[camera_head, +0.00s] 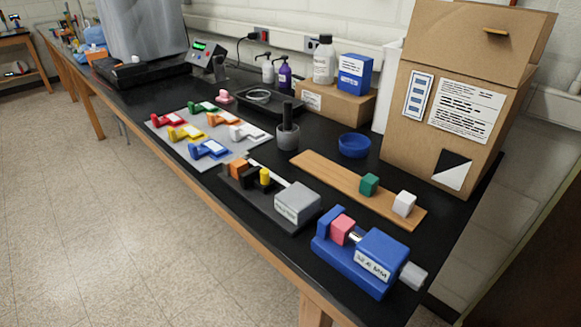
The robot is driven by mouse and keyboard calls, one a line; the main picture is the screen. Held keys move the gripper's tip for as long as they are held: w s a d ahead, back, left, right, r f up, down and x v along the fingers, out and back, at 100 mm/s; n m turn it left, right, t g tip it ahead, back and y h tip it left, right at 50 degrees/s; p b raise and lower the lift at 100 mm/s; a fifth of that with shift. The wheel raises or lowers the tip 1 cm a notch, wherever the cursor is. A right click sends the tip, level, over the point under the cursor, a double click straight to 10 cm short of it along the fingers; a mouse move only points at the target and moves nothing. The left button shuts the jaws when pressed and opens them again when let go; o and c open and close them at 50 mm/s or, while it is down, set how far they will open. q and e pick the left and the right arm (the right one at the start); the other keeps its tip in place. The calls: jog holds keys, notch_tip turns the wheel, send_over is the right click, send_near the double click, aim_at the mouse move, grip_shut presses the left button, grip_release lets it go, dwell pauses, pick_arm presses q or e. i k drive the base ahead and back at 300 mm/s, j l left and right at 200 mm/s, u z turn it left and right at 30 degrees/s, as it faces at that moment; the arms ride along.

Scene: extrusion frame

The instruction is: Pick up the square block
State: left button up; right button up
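Several blocks could fit the name square block, and I cannot tell which one it is. A green block (369,184) and a white block (404,203) sit apart on a wooden board (330,178) at the right of the bench. A pink-red block (342,229) sits between the jaws of a blue vise (381,254) near the front right. Neither my left nor my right gripper is in view.
A dark fixture with a grey block (297,203) stands left of the vise. A blue bowl (354,145), mortar (287,138) and large cardboard box (418,142) stand behind. Coloured parts lie on a grey mat (166,137). The black bench (258,227) has bare strips along its front edge.

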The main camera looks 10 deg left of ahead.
aim_at(238, 166)
jog(key=k+u, duration=0.25)
jog(key=k, duration=0.95)
jog(key=i, duration=0.85)
